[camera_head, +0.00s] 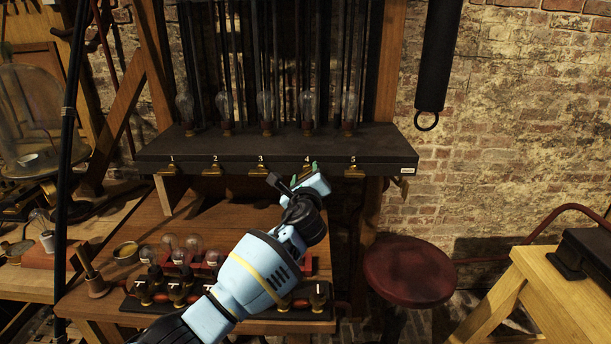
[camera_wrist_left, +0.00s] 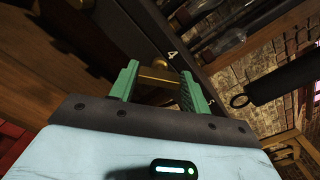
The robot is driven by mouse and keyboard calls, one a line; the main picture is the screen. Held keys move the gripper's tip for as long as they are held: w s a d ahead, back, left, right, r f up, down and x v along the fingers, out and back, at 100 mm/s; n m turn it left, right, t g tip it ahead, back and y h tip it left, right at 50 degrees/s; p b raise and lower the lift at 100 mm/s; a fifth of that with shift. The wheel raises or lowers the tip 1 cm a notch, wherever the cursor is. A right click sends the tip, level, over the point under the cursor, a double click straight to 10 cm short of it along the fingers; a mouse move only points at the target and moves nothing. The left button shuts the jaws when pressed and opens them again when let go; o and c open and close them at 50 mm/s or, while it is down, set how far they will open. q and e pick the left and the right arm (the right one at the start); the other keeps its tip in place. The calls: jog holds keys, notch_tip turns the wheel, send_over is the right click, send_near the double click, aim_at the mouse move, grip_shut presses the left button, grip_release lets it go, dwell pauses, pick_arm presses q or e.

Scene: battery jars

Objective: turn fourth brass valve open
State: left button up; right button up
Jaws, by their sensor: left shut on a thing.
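The fourth brass valve (camera_wrist_left: 157,76) sits under the front edge of the dark shelf, below the white label 4 (camera_head: 307,159). My left gripper (camera_head: 297,178) reaches up to it from below in the head view. In the left wrist view the green fingers of my left gripper (camera_wrist_left: 158,88) stand on either side of the valve, shut on it. The gripper hides most of this valve in the head view. My right gripper is in neither view.
The dark shelf (camera_head: 390,158) carries several glass bulbs. Neighbouring valves are the third (camera_head: 259,170) and the fifth (camera_head: 354,171). A wooden bench (camera_head: 235,228) with bulbs and a terminal board lies below. A red stool (camera_head: 410,270) stands to the right.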

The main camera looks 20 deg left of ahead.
pick_arm(q)
jog(key=shift+f+n+b, duration=0.15)
jog(key=shift+n+b, duration=0.35)
jog(key=shift+n, duration=4.7)
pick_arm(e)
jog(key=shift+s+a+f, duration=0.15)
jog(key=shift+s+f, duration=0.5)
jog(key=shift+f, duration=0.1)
pick_arm(q)
jog(key=o, duration=1)
